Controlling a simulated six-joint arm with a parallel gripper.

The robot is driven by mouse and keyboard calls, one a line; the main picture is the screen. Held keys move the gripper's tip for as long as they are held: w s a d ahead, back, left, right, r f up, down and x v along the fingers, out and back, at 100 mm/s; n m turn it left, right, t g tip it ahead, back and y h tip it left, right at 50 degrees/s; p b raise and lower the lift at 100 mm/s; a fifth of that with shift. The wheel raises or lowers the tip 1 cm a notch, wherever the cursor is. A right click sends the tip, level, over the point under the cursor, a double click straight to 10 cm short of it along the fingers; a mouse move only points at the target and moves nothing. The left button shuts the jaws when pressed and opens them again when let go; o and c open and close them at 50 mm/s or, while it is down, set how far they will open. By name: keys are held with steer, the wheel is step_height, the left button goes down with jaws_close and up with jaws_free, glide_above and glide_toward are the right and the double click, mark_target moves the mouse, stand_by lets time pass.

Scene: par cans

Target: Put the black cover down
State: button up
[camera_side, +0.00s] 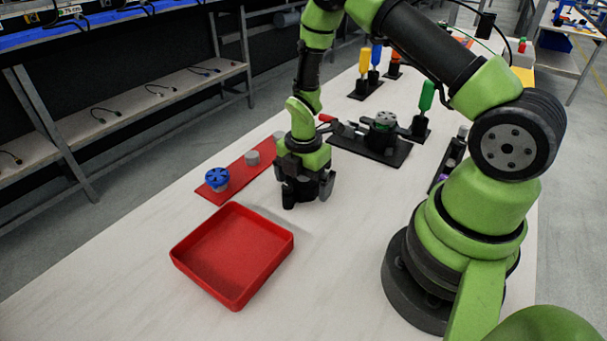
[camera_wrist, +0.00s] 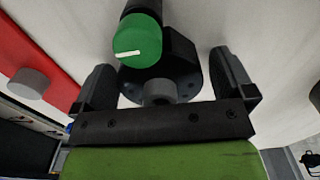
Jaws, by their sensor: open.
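The black cover (camera_wrist: 190,78) is in the wrist view as a round dark flange with small holes and a grey centre. A green round cap (camera_wrist: 140,42) with a white stripe is beside its centre. My gripper (camera_wrist: 164,62) is open, with one finger on each side of the cover; I cannot tell whether they touch it. In the side view my gripper (camera_side: 304,180) points down, low over the table, behind the red tray. A dark part (camera_side: 289,202) under it seems to be the cover, mostly hidden by the fingers.
A red tray (camera_side: 181,258) stands in front and looks empty. A red strip (camera_side: 208,196) to the left holds a blue wheel-like part (camera_side: 217,179) and a grey cylinder (camera_side: 252,158). A black plate with a fixture (camera_side: 385,152) lies behind to the right. The left front table is clear.

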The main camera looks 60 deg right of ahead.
steer(key=s+a+r+m+t, duration=0.2)
steer(key=r+m, duration=0.2)
steer(key=r, duration=0.8)
steer(key=s+a+r+m+t, duration=0.15)
steer(key=r+m, duration=0.35)
steer(key=r, duration=0.7)
steer(key=s+a+r+m+t+y, duration=0.1)
steer(key=s+a+r+m+t, duration=0.1)
steer(key=s+m, duration=0.4)
steer(key=s+a+r+m+t+y, duration=0.1)
steer(key=s+a+r+m, duration=0.2)
steer(key=s+r+m, duration=0.2)
steer(key=shift+s+a+m+t, duration=0.15)
steer(key=shift+s+m+t, duration=0.2)
steer(key=shift+m, duration=0.75)
